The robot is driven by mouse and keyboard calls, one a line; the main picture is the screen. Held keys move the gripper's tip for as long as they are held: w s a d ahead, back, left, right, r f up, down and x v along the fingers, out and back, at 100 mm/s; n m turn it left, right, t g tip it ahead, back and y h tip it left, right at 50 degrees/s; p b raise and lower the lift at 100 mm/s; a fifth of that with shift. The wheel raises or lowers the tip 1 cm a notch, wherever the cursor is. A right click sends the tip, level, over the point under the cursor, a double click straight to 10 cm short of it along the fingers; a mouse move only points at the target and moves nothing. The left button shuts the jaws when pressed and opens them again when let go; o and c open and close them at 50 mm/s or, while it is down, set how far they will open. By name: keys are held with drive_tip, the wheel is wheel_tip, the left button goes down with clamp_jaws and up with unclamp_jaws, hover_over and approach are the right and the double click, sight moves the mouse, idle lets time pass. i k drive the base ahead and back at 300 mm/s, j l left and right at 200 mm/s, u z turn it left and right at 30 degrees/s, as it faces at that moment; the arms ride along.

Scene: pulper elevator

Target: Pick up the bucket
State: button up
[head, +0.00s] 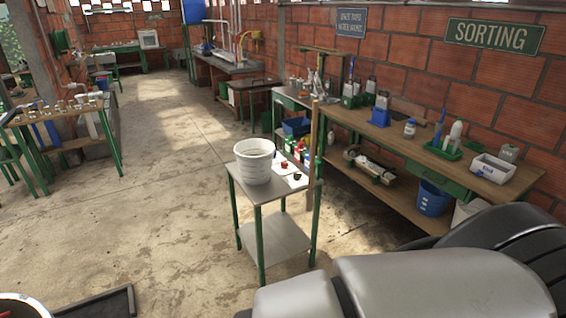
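A white bucket (253,163) stands upright on a small grey-topped table (270,212) with green legs, near the middle of the head view. Its top is open and its handle cannot be made out clearly. A blue bucket (433,200) stands on the lower shelf of the workbench at the right, with a paler bucket (466,212) beside it, partly hidden by my own grey and black body parts. My gripper does not show in this view.
Small red and dark items (284,165) lie beside the white bucket. A wooden post (314,140) rises at the table's right edge. The long workbench (410,150) runs along the brick wall. A dark tray (105,303) lies at bottom left. The concrete floor (165,200) left of the table is clear.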

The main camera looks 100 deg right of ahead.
sight(255, 163)
drive_tip(key=z, duration=3.15)
drive_tip(key=i+j+z, duration=0.1)
drive_tip(key=z, duration=0.35)
drive_tip(key=i+j+z, duration=0.2)
drive_tip(key=z, duration=0.3)
drive_tip(key=i+j+z, duration=0.2)
drive_tip(key=z, duration=0.25)
drive_tip(key=i+j+z, duration=0.1)
drive_tip(key=j, duration=0.35)
drive_tip(key=i+j, duration=0.25)
drive_tip(key=j, duration=0.2)
drive_tip(key=i+j+z, duration=0.15)
drive_tip(key=j, duration=0.35)
drive_tip(key=i+j+z, duration=0.1)
drive_tip(key=j, duration=0.35)
drive_tip(key=i+j+z, duration=0.1)
drive_tip(key=j, duration=0.4)
drive_tip(key=i+j, duration=0.15)
drive_tip(key=j, duration=0.35)
drive_tip(key=i+j+z, duration=0.15)
drive_tip(key=j, duration=0.35)
drive_tip(key=k, duration=0.05)
